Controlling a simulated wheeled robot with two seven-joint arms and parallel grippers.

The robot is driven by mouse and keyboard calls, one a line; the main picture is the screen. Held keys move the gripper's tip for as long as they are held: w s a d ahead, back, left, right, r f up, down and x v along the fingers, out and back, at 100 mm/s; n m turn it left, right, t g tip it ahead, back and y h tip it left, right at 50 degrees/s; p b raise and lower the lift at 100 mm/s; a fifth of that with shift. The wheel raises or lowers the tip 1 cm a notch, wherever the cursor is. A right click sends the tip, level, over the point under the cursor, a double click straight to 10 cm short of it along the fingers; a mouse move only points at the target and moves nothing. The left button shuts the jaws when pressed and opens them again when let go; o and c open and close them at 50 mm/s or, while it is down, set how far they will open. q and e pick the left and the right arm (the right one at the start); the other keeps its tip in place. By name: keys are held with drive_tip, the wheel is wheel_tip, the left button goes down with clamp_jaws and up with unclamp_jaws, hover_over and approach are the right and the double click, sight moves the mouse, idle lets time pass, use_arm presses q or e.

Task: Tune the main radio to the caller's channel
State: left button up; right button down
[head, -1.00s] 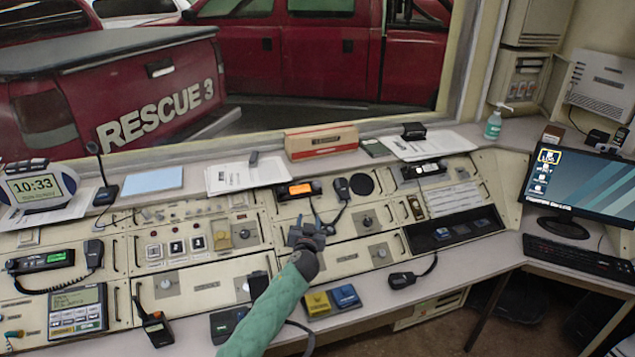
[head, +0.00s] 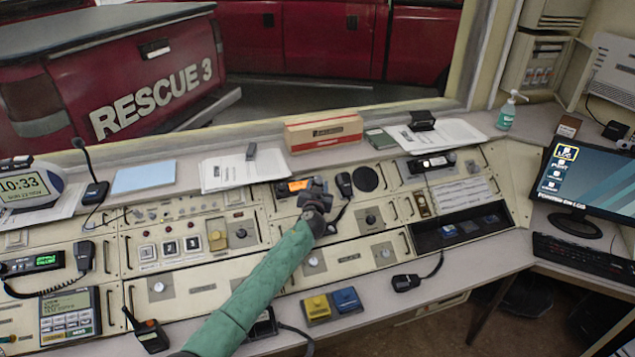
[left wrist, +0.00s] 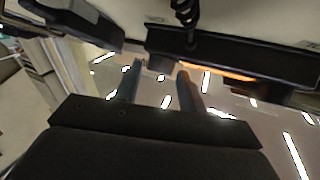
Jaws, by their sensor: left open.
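A black radio with a lit orange display (head: 298,186) is set into the upper middle of the console. A coiled-cord hand microphone (head: 345,185) hangs at its right. My left gripper (head: 316,188) is at the radio's right end and hides that part of its front. In the left wrist view my two fingers (left wrist: 158,85) are apart with nothing between them, and the radio's orange display (left wrist: 215,70) is just beyond them. I cannot tell whether they touch a knob. A second radio with a green display (head: 47,261) sits at the far left; its text is too small to read surely.
A cardboard box (head: 323,131) and papers (head: 242,170) lie on the ledge behind the console. A handheld radio (head: 151,336) and yellow and blue pedals (head: 332,304) are near the front edge. A monitor (head: 585,180) stands right.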

use_arm(q)
drive_tip(key=shift+w+r, duration=0.1)
drive_tip(key=shift+w, duration=0.3)
use_arm(e)
drive_tip(key=shift+s+d, duration=0.15)
drive_tip(key=shift+s, duration=0.3)
drive_tip(key=shift+f, duration=0.1)
use_arm(q)
drive_tip(key=c, duration=0.7)
drive_tip(key=shift+p, duration=0.3)
use_arm(e)
drive_tip(key=shift+r, duration=0.2)
